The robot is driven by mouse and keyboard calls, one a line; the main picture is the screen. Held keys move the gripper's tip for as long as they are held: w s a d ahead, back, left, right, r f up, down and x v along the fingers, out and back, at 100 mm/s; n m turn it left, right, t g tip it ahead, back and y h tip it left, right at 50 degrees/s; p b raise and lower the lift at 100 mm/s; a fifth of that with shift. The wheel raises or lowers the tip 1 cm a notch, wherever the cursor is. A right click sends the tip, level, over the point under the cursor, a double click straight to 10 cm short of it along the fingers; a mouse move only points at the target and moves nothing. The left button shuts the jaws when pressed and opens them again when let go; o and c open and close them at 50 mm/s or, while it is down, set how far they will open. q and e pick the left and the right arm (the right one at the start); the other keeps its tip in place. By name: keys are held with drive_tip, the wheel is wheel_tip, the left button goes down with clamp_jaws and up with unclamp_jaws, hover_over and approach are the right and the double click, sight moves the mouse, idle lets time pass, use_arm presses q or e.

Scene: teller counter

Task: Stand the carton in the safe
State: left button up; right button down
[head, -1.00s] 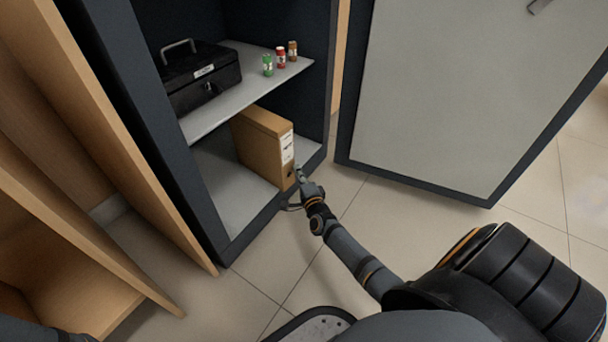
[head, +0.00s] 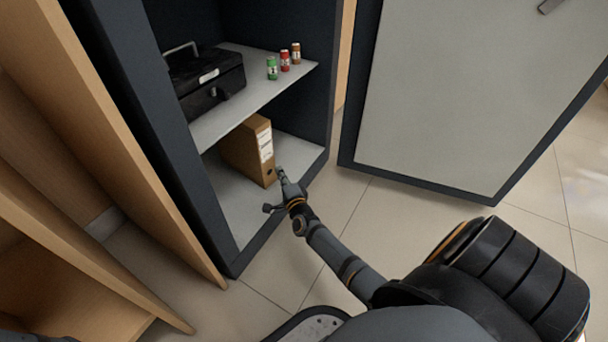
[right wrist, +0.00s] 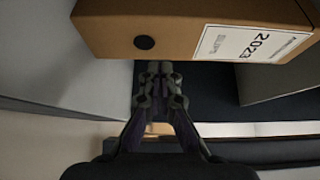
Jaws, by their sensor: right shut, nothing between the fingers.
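The carton (head: 250,150) is a brown box file with a white label. It stands upright on the floor of the open safe (head: 205,215), under the shelf. In the right wrist view the carton (right wrist: 120,35) fills the top, with a dark round hole and a label reading 2023. My right gripper (head: 280,174) is shut and empty, close to the lower front of the carton. In the right wrist view its fingertips (right wrist: 154,68) are at the carton's near edge; I cannot tell whether they touch it. My left gripper is not in view.
The shelf (head: 225,112) above the carton holds a black cash box (head: 205,82) and green, red and brown small rolls or jars (head: 284,62). The safe door (head: 450,100) stands open at the right. Wooden panels (head: 130,150) are at the left. Tiled floor in front is clear.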

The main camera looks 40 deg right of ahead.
drive_tip(key=v, duration=1)
drive_tip(key=shift+a, duration=0.1)
